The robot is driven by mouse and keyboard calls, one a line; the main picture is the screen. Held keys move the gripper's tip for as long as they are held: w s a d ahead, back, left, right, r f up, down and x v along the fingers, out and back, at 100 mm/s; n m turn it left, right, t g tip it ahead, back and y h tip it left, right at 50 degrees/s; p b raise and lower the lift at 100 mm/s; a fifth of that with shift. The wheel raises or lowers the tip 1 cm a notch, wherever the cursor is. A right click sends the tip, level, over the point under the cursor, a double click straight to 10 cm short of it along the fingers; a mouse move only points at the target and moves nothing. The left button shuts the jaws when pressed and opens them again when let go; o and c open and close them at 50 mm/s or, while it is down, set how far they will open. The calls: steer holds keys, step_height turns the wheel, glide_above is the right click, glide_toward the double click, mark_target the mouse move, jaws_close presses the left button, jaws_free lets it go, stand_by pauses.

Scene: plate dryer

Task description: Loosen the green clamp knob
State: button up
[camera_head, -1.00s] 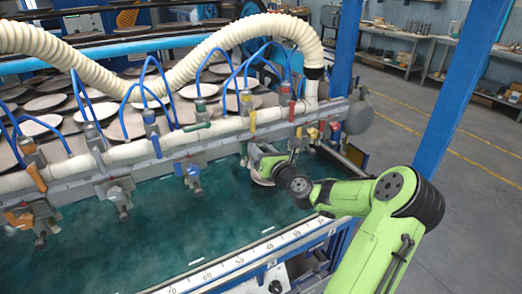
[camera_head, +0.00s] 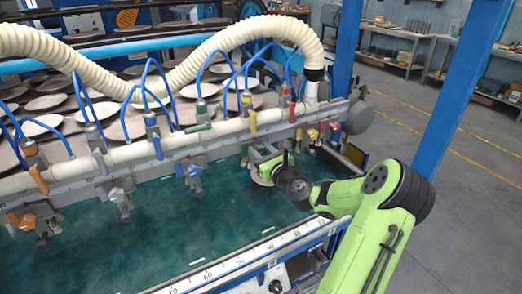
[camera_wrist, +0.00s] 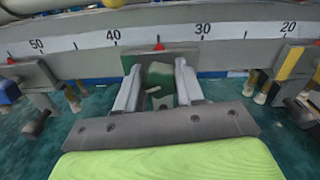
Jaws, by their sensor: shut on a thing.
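The green clamp knob (camera_wrist: 157,78) is a dark green block in the middle of the wrist view, below the ruler and beside the 40 to 30 marks. My gripper (camera_wrist: 157,88) has one grey finger on each side of it and is shut on it. In the head view my gripper (camera_head: 254,160) is low at the front of the long rail, over the green bed. The knob is hidden there behind my wrist. A green lever (camera_head: 198,128) shows higher on the pipe.
A blue clamp (camera_head: 190,172) sits left of my gripper on the rail (camera_head: 150,160). A yellow-handled clamp (camera_wrist: 291,62) is to the right in the wrist view, and a blue one (camera_wrist: 8,91) to the left. The green bed (camera_head: 180,240) in front is clear.

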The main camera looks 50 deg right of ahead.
steer(key=n+b, duration=0.1)
steer(key=n, duration=0.4)
steer(key=shift+a+r+n, duration=0.1)
steer(key=shift+n, duration=0.3)
steer(key=n+b, duration=0.2)
steer(key=n, duration=0.2)
steer(key=shift+w, duration=0.1)
steer(key=n+b, duration=0.4)
steer(key=n, duration=0.1)
steer(key=shift+a+f, duration=0.15)
steer(key=shift+f, duration=0.05)
steer(key=n+b, duration=0.4)
steer(key=shift+n, duration=0.4)
steer(key=shift+b, duration=0.3)
steer(key=o, duration=1)
steer(key=shift+o, duration=0.2)
